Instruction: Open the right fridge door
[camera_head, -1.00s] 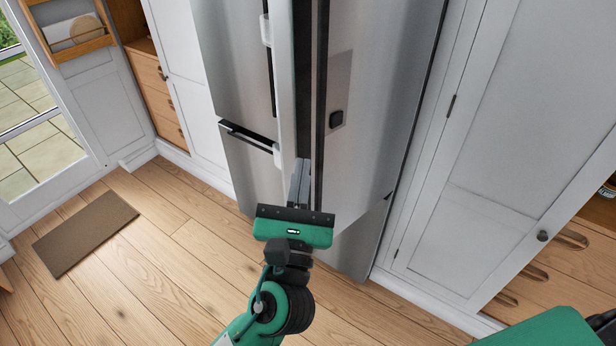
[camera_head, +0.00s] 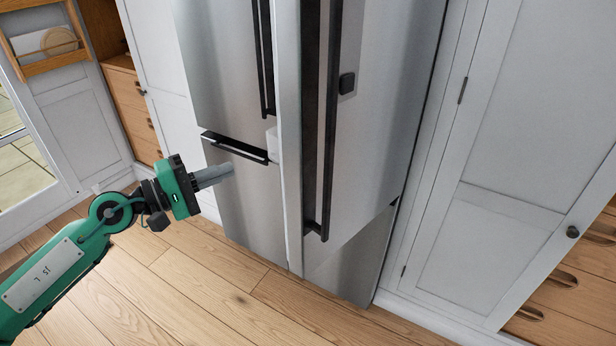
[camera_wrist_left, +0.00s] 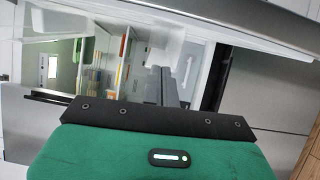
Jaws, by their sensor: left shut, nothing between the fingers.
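The right fridge door (camera_head: 375,130) is stainless steel with a long black handle (camera_head: 330,120). It stands ajar, its pale free edge (camera_head: 289,130) swung out past the left door (camera_head: 220,60). The left wrist view shows pale shelves of the fridge interior (camera_wrist_left: 110,60) through the gap. My left gripper (camera_head: 230,170) is shut and empty, left of the right door's edge and in front of the lower drawer front (camera_head: 250,205). Its grey fingers (camera_wrist_left: 172,85) point toward the opening in the wrist view. I cannot tell whether they touch anything. My right gripper is out of view.
A lower drawer handle (camera_head: 235,147) lies just above my left fingers. Wooden drawers (camera_head: 135,105) and a glazed door (camera_head: 20,155) are at the left. The wooden floor (camera_head: 210,290) in front is clear.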

